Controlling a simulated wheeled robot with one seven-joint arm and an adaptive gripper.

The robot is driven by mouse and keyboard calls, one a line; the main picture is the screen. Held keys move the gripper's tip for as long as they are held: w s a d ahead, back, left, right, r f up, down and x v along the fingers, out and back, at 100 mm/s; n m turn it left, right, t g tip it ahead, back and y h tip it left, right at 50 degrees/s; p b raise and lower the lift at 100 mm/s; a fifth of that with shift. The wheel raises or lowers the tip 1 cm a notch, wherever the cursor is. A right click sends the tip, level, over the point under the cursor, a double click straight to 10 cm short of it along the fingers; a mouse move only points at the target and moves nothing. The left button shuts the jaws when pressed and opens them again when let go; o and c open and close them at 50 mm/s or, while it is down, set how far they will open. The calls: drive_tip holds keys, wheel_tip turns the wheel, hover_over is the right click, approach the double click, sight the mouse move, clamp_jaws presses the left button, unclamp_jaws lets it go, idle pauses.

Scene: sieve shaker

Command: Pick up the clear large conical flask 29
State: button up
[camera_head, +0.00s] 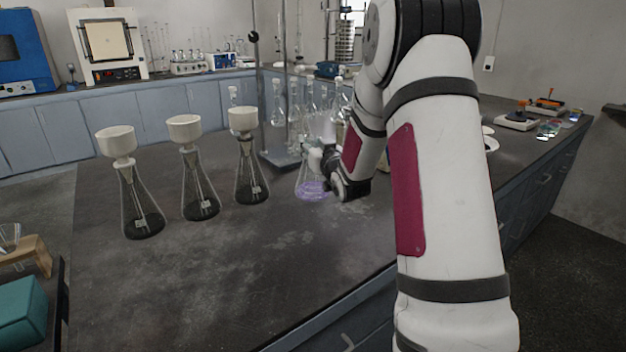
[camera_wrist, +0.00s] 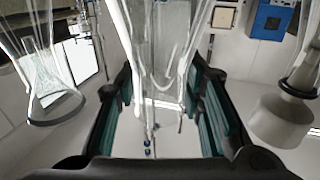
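No number is legible on any flask, so I cannot tell which one is 29. In the head view, a conical flask with purple liquid (camera_head: 312,190) stands on the bench beside my gripper, which is mostly hidden there by my arm. Several clear flasks (camera_head: 279,108) show behind it. In the wrist view, my gripper (camera_wrist: 163,85) has its two teal-padded fingers wide apart. Clear glassware (camera_wrist: 165,45) shows between and beyond them, with gaps to both pads. I cannot tell its depth or which flask it is.
Three conical flasks with white funnels (camera_head: 184,130) stand left on the dark bench (camera_head: 220,285). A stand (camera_head: 278,160) rises behind the purple flask. The bench front is clear. A teal box (camera_head: 18,315) is at lower left.

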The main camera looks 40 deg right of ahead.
clamp_jaws()
drive_tip(key=shift+r, duration=0.2)
drive_tip(key=shift+r+p, duration=0.35)
drive_tip(key=shift+r, duration=1.15)
drive_tip(key=shift+s+a+r, duration=0.1)
drive_tip(key=shift+r, duration=0.1)
drive_tip(key=s+a+r, duration=0.1)
drive_tip(key=s+a, duration=0.9)
drive_tip(key=s, duration=0.2)
drive_tip(key=shift+s+d+r+p, duration=0.1)
drive_tip(key=shift+r+p, duration=1.8)
drive_tip(key=shift+r, duration=0.75)
